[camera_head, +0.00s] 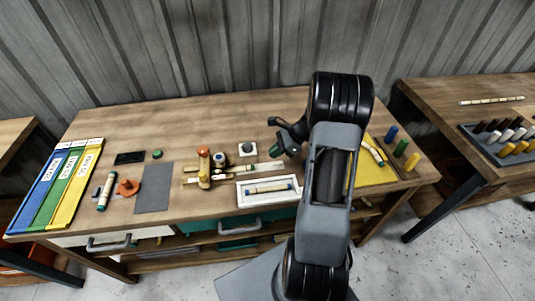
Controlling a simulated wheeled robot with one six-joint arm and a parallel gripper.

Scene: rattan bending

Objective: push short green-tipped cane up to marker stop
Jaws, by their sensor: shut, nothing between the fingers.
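A short pale cane (265,167) lies along a low fixture in the middle of the table, its right end close under my gripper. A small green band shows on it, but the view is too small to tell which end is tipped. My gripper (277,151) is shut and empty, above and beside the right end of this cane; I cannot tell whether it touches. At the fixture's left stand a yellow post with an orange top (203,168) and a blue-and-white upright piece (220,160). I cannot tell which one is the marker stop.
A white tray (242,200) holding a blue-ended cane is at the front edge. A grey mat (153,188), an orange piece (127,187) and another cane (106,191) lie left. Coloured pegs (402,147) stand right. My arm hides part of the table.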

